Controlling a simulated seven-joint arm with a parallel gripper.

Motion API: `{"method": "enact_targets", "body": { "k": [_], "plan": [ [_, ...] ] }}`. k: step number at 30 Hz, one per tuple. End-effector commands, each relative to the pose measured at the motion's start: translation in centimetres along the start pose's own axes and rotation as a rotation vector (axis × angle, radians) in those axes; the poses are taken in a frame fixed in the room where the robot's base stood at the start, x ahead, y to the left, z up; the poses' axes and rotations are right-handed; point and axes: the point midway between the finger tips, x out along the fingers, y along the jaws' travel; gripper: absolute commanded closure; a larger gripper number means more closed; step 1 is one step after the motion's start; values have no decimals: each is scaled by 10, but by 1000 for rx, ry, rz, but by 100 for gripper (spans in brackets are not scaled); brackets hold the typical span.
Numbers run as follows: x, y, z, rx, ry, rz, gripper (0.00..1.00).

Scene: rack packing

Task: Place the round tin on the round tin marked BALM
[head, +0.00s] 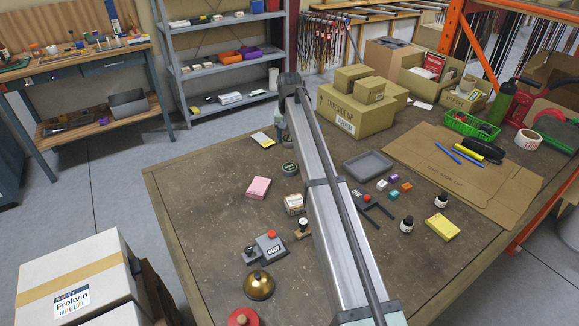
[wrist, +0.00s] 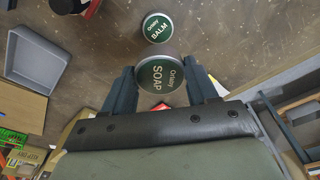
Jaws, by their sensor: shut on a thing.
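My gripper (wrist: 161,84) is shut on a round tin marked SOAP (wrist: 160,73), with a green lid and grey rim, one finger on each side. In the wrist view its lid faces the camera and looks larger than the other tin's, so it seems held higher. The round tin marked BALM (wrist: 157,27), also green-lidded, stands on the table just beyond it, apart in the picture. In the head view the BALM tin (head: 289,168) shows left of my arm, on the near side of my gripper (head: 283,140). The held tin is hard to make out there.
A grey tray (head: 368,164) lies right of my arm. A pink box (head: 258,188), a yellow-labelled card (head: 262,139) and a stamp (head: 303,228) lie around the BALM tin. Cardboard boxes (head: 358,108) stand at the back. The table's left part is clear.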

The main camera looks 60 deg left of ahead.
Motion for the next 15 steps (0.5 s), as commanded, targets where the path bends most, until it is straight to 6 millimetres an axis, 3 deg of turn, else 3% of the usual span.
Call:
{"method": "enact_targets", "body": {
  "k": [15],
  "plan": [
    [61, 0, 8, -12, -1, 1, 74]
  ]
}}
